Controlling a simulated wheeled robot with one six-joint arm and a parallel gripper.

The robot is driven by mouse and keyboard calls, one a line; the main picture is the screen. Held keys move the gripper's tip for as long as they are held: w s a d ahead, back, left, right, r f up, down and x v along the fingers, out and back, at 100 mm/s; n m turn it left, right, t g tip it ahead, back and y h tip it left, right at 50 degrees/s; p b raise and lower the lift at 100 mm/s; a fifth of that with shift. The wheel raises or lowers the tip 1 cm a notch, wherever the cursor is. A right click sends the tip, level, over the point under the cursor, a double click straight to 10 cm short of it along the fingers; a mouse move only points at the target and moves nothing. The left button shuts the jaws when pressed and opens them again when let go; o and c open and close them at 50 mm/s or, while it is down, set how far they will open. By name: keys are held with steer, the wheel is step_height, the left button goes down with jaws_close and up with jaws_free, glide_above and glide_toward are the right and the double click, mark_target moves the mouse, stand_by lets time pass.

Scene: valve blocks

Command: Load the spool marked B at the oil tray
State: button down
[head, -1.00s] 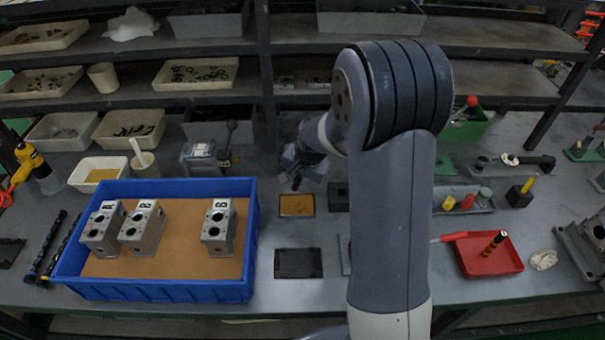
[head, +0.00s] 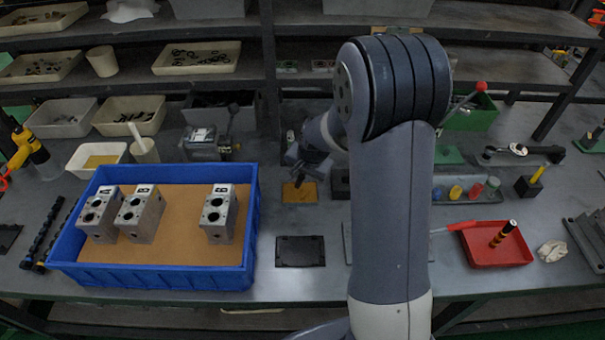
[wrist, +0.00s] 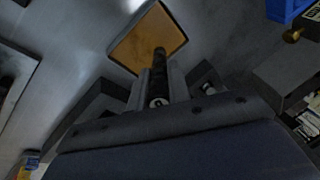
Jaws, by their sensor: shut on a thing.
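The oil tray (head: 300,193), a small dark-rimmed tray with an amber inside, lies on the bench beyond the black pad. My gripper (head: 299,170) is over its far edge in the head view. In the wrist view my gripper (wrist: 159,94) is shut on a dark, ridged spool (wrist: 159,72). The spool's far tip overlaps the amber surface of the oil tray (wrist: 135,45); I cannot tell whether it touches. A pale round mark shows on its near end, but I cannot read it. My arm hides part of the bench.
A blue bin (head: 150,277) at left holds three metal valve blocks (head: 218,214) with letters on top. A black pad (head: 300,251) lies in front of the oil tray. Shelving stands behind.

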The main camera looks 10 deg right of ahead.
steer(key=shift+f+b, duration=0.7)
stand_by(1.8)
steer(key=shift+r, duration=0.1)
steer(key=shift+r+p, duration=2.5)
steer(key=shift+r, duration=1)
steer(key=shift+f, duration=0.1)
